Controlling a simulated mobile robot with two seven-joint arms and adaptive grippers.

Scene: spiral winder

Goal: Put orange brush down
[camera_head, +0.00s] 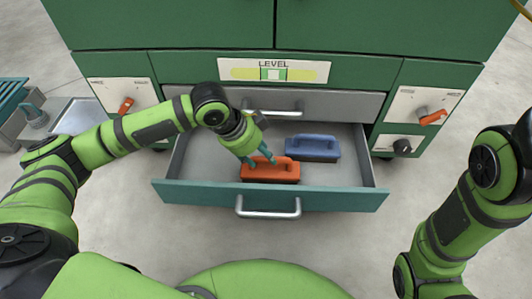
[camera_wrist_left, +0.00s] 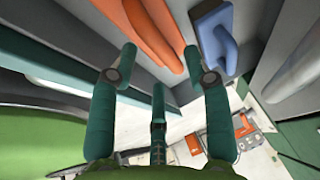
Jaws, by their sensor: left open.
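The orange brush (camera_head: 270,171) rests in the open drawer (camera_head: 338,190), left of a blue brush (camera_head: 313,148). My left gripper (camera_head: 260,160) is just above the orange brush's handle, with its fingers apart. In the left wrist view the orange brush (camera_wrist_left: 155,35) lies just beyond the open fingertips (camera_wrist_left: 160,60), with nothing held between them. The blue brush (camera_wrist_left: 218,35) shows at its right there. My right arm comes in at the right of the head view, but its gripper is out of sight.
The drawer's front has a metal handle (camera_head: 268,208). A shut grey drawer (camera_head: 330,103) and the green cabinet (camera_head: 370,70) with a LEVEL gauge (camera_head: 273,72) stand behind. Orange-handled switches (camera_head: 126,105) sit on side panels. The drawer's right part has bare room.

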